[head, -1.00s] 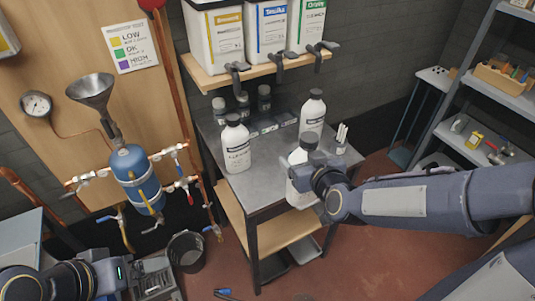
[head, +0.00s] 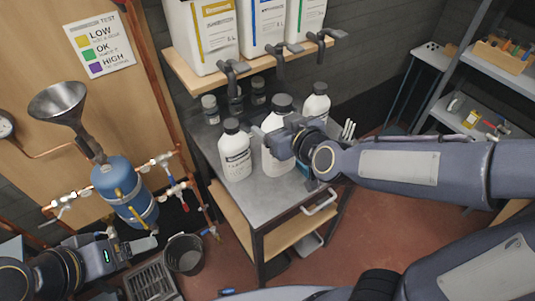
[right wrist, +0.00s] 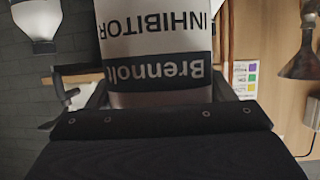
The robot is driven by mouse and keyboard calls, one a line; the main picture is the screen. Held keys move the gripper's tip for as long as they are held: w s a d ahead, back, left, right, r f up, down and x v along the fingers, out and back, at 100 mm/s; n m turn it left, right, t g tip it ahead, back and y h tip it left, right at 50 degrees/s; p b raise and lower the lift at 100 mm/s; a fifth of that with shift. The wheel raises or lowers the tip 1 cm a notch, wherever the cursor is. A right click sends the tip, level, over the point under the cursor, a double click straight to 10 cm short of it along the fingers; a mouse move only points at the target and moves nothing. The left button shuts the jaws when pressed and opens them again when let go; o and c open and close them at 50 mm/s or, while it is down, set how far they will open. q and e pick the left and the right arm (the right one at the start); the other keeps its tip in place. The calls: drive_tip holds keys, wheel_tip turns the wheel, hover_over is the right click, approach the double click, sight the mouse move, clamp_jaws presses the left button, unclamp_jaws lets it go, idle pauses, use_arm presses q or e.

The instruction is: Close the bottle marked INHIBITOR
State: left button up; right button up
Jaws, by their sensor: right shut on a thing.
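The white bottle marked INHIBITOR (right wrist: 158,25) fills the middle of the right wrist view, its label upside down there. In the head view this bottle (head: 275,157) is upright with a dark cap (head: 283,103) on top. My right gripper (head: 280,143) is shut on the bottle's body from the right; one finger (right wrist: 90,95) shows beside it in the wrist view. I cannot tell whether its base touches the metal table (head: 262,205) or how tight the cap is. My left gripper (head: 138,246) is low at the left, away from the bottles; its jaw opening is unclear.
Another white bottle (head: 235,155) stands close on the left, and one (head: 316,103) behind on the right. Small dark-capped jars (head: 210,110) stand at the back. A shelf (head: 200,68) with large containers and taps overhangs the table. A bucket (head: 184,254) is on the floor.

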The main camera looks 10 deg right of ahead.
drive_tip(key=w+f+b, duration=0.5)
drive_tip(key=w+f, duration=0.4)
drive_tip(key=w, duration=0.4)
drive_tip(key=shift+w+d+f, duration=0.15)
drive_tip(key=shift+w+f, duration=0.05)
drive_tip(key=shift+w, duration=0.15)
drive_tip(key=shift+w+f, duration=0.1)
wheel_tip(320, 180, down, 4)
drive_tip(key=shift+w+r, duration=0.15)
drive_tip(key=shift+r, duration=0.1)
